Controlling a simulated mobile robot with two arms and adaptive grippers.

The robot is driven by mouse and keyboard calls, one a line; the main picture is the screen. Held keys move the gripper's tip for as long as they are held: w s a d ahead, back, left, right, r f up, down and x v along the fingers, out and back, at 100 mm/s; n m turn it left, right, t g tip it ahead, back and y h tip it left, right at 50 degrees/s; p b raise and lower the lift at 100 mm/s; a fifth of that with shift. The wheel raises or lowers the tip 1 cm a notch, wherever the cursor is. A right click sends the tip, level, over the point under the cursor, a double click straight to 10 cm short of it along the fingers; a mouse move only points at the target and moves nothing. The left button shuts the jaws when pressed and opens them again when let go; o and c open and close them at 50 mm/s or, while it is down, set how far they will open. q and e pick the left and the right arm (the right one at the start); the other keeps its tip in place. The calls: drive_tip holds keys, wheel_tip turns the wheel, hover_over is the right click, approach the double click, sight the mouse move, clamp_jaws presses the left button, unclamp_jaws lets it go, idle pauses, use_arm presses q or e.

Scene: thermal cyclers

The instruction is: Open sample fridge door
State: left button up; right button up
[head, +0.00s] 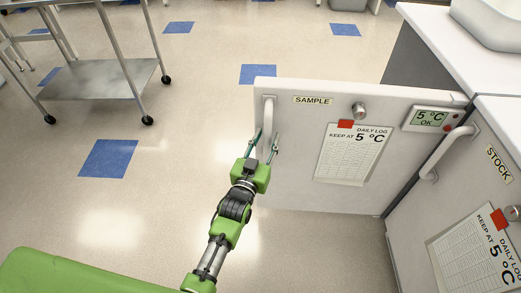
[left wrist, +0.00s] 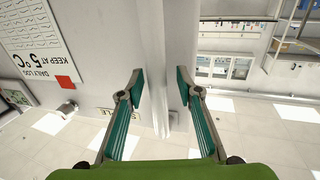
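The sample fridge door (head: 300,170) stands swung out from the cabinet row into the aisle, with its labelled face toward me in the head view. Its pale vertical handle (head: 268,115) is near the door's left edge. My left gripper (head: 263,146) is at the lower part of this handle. In the left wrist view, its two teal fingers (left wrist: 160,90) stand apart, one on each side of the handle bar (left wrist: 155,45). A gap shows beside the right finger, and firm contact is not clear. My right gripper is not in view.
The stock fridge (head: 420,225) is at the right, with its own handle (head: 447,152). A metal cart (head: 95,80) on wheels stands at the upper left. The floor left of the door is clear. A pale bin (head: 490,22) sits on the counter.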

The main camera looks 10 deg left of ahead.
use_arm(q)
drive_tip(key=s+a, duration=0.1)
drive_tip(key=s, duration=1)
drive_tip(key=shift+s+a, duration=0.15)
drive_tip(key=shift+a, duration=0.2)
